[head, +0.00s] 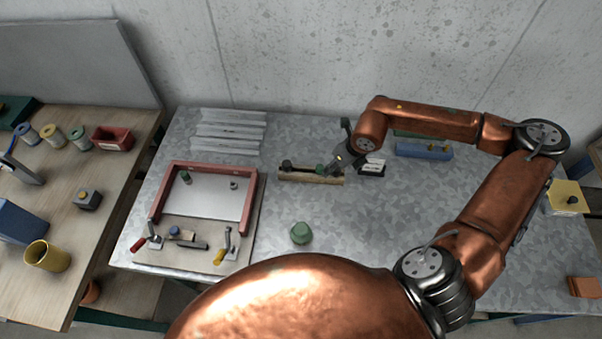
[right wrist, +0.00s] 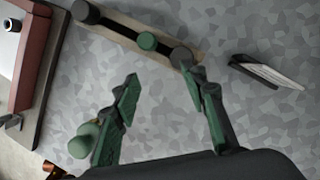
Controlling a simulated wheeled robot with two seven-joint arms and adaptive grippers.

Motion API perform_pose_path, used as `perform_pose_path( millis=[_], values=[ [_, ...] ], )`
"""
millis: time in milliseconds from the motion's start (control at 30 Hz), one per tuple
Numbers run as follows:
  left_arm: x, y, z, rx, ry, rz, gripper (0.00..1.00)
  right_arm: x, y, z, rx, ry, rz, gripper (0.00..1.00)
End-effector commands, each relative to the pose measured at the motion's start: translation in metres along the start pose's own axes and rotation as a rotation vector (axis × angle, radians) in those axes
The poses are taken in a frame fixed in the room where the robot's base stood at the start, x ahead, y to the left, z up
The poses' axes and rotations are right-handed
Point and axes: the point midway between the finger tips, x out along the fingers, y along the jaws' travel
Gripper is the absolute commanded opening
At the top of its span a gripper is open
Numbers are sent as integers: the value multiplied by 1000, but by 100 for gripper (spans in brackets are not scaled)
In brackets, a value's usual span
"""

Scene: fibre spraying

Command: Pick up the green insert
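A small green insert (head: 320,168) sits in a slotted wooden rack (head: 300,177) at the back middle of the metal table. In the right wrist view the green insert (right wrist: 147,41) stands in the rack (right wrist: 120,27) between two dark grey inserts (right wrist: 181,57). My right gripper (right wrist: 162,78) is open and empty, its fingertips apart just short of the rack. In the head view the right gripper (head: 338,161) is at the rack's right end, partly hidden by its own wrist. My left gripper is not in view.
A green rounded knob-like object (head: 301,233) stands on the table in front of the rack. A red frame with a plate (head: 247,212) lies to the left. A small dark stand with a white card (head: 372,168) and a blue block (head: 424,151) are to the right.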

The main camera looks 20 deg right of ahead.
Motion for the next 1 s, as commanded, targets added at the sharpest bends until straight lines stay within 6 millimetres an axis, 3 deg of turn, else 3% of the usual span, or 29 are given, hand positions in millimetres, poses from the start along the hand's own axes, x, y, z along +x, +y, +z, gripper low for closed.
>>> perform_pose_path(
  millis=[100,200,467,700,1000],
  values=[
    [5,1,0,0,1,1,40,-2,-2,17,-71,-69,-24,40],
    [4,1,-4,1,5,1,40,4,-2,22,-83,-81,-27,40],
    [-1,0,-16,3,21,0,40,31,3,26,-82,-78,-24,40],
    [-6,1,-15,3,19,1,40,65,5,29,-80,-76,-25,40],
    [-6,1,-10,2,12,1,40,71,4,29,-80,-77,-26,40]
  ],
)
